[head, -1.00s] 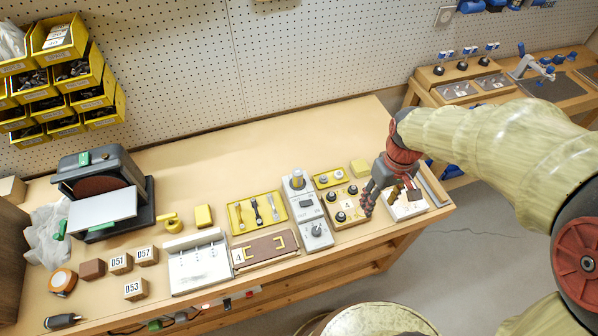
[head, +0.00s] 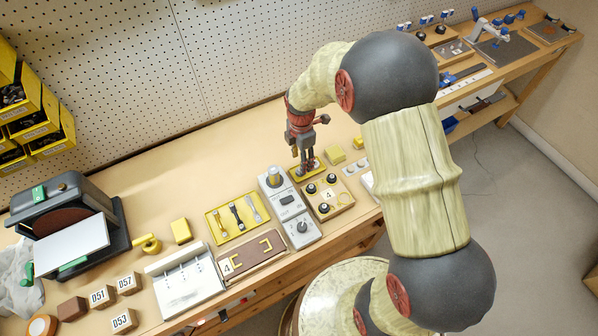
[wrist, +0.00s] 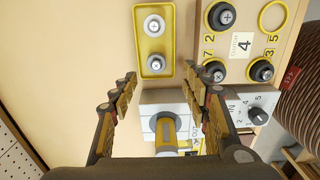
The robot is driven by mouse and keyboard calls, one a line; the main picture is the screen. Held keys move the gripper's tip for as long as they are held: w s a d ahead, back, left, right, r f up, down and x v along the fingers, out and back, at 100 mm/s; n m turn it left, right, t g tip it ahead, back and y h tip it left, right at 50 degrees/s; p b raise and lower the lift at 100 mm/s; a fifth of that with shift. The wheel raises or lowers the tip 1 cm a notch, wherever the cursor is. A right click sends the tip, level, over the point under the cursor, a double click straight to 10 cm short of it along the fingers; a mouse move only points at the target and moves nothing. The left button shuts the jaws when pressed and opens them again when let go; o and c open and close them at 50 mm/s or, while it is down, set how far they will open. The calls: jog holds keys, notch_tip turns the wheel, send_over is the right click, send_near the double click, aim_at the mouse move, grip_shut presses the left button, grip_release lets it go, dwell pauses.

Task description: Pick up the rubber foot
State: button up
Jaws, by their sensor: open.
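I cannot tell for sure which piece is the rubber foot. My gripper (head: 308,172) points down over the tray. In the wrist view its open, empty fingers (wrist: 160,82) stand either side of the tray's near end.
A grey-white device with an upright knob (wrist: 165,130) and a dial (head: 302,227) stands close beside the tray and board. A yellow block (head: 335,156) lies behind. A yellow tool tray (head: 216,228) is to the left. The bench behind is clear.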

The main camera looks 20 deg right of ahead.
jog(key=f, duration=0.2)
jog(key=f+b, duration=0.1)
jog(key=f, duration=0.2)
jog(key=shift+w+f, duration=0.35)
jog(key=shift+f, duration=0.05)
jog(key=shift+c, duration=1.3)
jog(key=c, duration=0.8)
jog(key=shift+o, duration=0.2)
